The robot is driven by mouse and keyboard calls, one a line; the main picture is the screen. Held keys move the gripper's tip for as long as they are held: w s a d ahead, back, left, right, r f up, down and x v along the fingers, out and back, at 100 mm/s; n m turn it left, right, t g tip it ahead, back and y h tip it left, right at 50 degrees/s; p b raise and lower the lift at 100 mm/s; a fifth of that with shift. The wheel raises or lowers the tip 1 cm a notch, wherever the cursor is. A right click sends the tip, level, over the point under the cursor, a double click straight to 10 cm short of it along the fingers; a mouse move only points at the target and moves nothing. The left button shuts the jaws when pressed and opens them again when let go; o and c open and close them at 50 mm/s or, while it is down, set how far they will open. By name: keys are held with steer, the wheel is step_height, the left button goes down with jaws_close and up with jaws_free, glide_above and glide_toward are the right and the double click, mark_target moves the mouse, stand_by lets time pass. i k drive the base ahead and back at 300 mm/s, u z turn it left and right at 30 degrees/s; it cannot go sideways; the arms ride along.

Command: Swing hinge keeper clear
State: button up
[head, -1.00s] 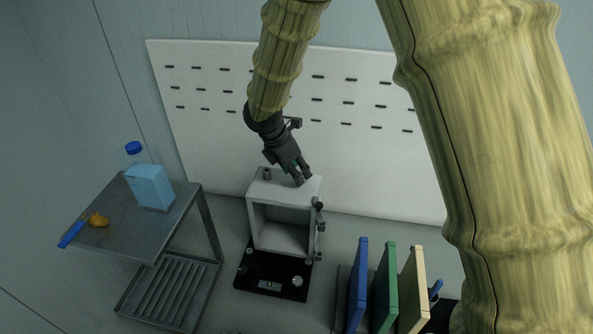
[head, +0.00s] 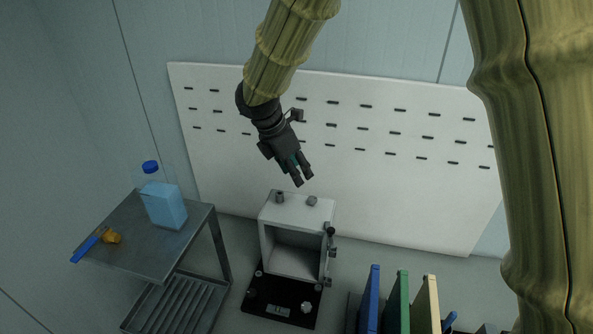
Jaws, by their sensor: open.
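The panel fixture is a pale box (head: 264,240) with an open front, standing on a black base plate (head: 262,301). On its top are a dark round post (head: 280,196) at left and a small grey block (head: 311,201) at right. Dark hinge-like parts (head: 331,254) run down its right edge, with a black knob (head: 331,231) at the upper end. I cannot tell which of these small parts is the hinge keeper. My gripper (head: 303,181) is open and empty, pointing down just above the back of the box top, apart from the grey block.
A metal cart (head: 130,255) at left carries a blue-liquid bottle (head: 164,207), an orange lump (head: 112,238) and a blue-handled tool (head: 88,247). Blue (head: 369,300), green (head: 397,303) and cream (head: 427,306) panels stand upright at front right. A slotted white board (head: 400,200) stands behind.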

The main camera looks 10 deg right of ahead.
mark_target(330, 231)
steer(key=k, duration=1.5)
